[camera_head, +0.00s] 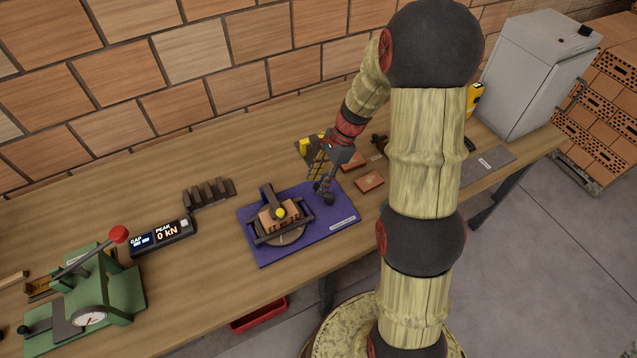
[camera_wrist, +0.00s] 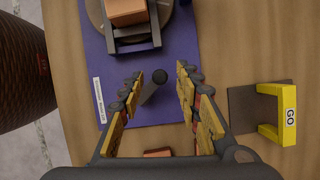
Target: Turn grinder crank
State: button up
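The grinder stands on a blue-purple base plate (camera_head: 262,246) on the workbench; its dark frame (camera_head: 262,236) holds an orange brick piece (camera_head: 275,218) over a round disc. The dark crank (camera_head: 325,197) is at the right side of the plate. My gripper (camera_head: 322,172) is just above the crank, pointing down. In the wrist view the crank's upright handle (camera_wrist: 152,91) shows between the two spread fingers of my gripper (camera_wrist: 159,76). The fingers are open, and gaps show on both sides of the handle. The brick piece (camera_wrist: 126,11) and plate (camera_wrist: 185,50) also show there.
A yellow GO gauge (camera_wrist: 288,115) stands right of the fingers in the wrist view. Reddish tiles (camera_head: 369,181) lie right of the plate. A dark stepped block (camera_head: 208,193), a display (camera_head: 160,238) and a green press (camera_head: 112,290) are to the left. A grey cabinet (camera_head: 530,75) stands far right.

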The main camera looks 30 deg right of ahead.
jog(key=shift+a+f, duration=0.15)
jog(key=shift+f, duration=0.2)
jog(key=shift+c, duration=0.3)
jog(key=c, duration=0.8)
grip_shut()
